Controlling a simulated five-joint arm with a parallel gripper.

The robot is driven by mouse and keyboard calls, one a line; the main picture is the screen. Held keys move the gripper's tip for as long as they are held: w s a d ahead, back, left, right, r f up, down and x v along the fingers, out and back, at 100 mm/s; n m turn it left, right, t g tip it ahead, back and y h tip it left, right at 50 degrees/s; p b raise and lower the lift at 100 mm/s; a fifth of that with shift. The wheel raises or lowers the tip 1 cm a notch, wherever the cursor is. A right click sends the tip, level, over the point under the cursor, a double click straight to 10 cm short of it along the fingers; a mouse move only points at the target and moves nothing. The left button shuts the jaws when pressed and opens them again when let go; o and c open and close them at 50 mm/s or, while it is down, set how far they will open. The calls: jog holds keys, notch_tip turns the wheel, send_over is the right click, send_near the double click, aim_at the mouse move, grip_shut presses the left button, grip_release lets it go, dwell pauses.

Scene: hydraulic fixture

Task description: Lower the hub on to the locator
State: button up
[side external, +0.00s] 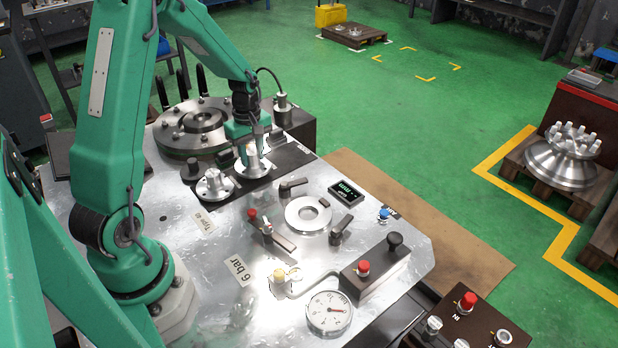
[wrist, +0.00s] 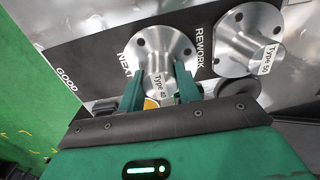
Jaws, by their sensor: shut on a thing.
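My gripper (side external: 252,152) is shut on the steel hub (side external: 258,168) at the back of the bench. In the wrist view, the green fingers (wrist: 160,88) are either side of this flanged hub (wrist: 160,42), which carries a "Type 40" label. Its flange is over the black strip beside the word NEXT; I cannot tell whether it touches the strip. A ring-shaped seat with a central hole, which looks like the locator (side external: 293,216), is empty on the bench towards the front right, apart from the hub.
A second hub, labelled "Type 50" (wrist: 245,30), stands beside the held one, also in the side view (side external: 214,186). Clamp handles (side external: 340,230) surround the ring. A round fixture (side external: 180,140), a display (side external: 345,192) and a pressure gauge (side external: 330,314) stand on the bench.

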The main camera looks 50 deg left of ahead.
jog(key=shift+r, duration=1.9)
jog(key=shift+o, duration=1.4)
jog(key=c, duration=0.3)
jog(key=shift+c, duration=0.2)
jog(key=shift+d, duration=0.15)
